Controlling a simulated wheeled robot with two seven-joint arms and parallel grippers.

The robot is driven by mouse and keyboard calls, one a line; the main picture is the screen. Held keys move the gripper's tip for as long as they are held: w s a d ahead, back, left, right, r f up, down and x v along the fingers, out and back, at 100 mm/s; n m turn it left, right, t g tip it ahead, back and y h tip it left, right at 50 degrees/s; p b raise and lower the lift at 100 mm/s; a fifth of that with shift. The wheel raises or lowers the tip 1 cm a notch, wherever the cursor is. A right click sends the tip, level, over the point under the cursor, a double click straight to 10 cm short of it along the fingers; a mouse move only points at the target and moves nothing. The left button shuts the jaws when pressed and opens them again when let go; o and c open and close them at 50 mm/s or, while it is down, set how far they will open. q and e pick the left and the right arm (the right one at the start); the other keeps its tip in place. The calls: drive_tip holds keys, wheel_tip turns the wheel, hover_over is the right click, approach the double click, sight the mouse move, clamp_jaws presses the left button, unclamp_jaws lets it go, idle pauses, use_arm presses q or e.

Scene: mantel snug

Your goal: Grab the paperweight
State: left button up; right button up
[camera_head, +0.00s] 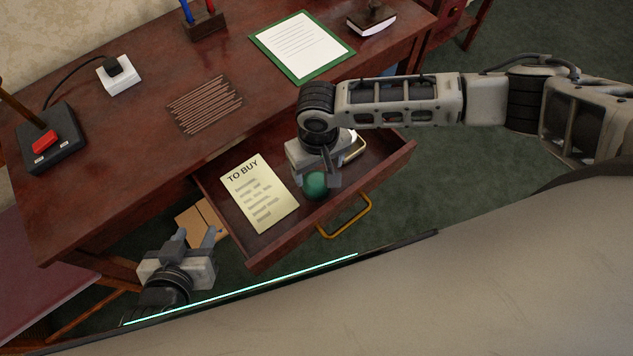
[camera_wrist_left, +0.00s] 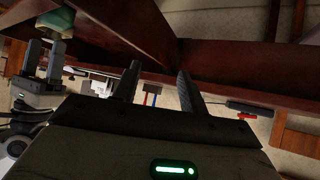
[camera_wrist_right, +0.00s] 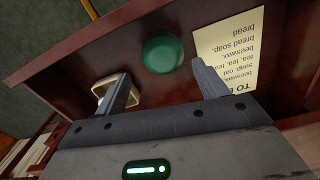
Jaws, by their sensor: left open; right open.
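The paperweight looks like a green dome (camera_head: 316,186) lying in the open desk drawer (camera_head: 240,225). In the right wrist view the green paperweight (camera_wrist_right: 162,53) lies just beyond and between the fingertips. My right gripper (camera_head: 325,180) is open above the drawer, with its fingers close over the paperweight and partly in front of it. It also shows in the right wrist view (camera_wrist_right: 165,85), with nothing between its fingers. My left gripper (camera_head: 195,240) is open and empty, low in front of the desk, to the left of the drawer.
A "TO BUY" list (camera_head: 259,194) lies in the drawer beside the paperweight. A pale-rimmed object (camera_head: 354,146) is partly hidden behind my right gripper. The drawer has a brass handle (camera_head: 346,217). On the desktop are a clipboard (camera_head: 301,46) and a switch box (camera_head: 47,139).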

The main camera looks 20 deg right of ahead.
sight(316, 180)
drive_tip(key=shift+a+f+b, duration=0.2)
drive_tip(key=shift+f+b, duration=0.1)
drive_tip(key=shift+f, duration=3.2)
drive_tip(key=c, duration=0.9)
drive_tip(key=shift+r, duration=0.15)
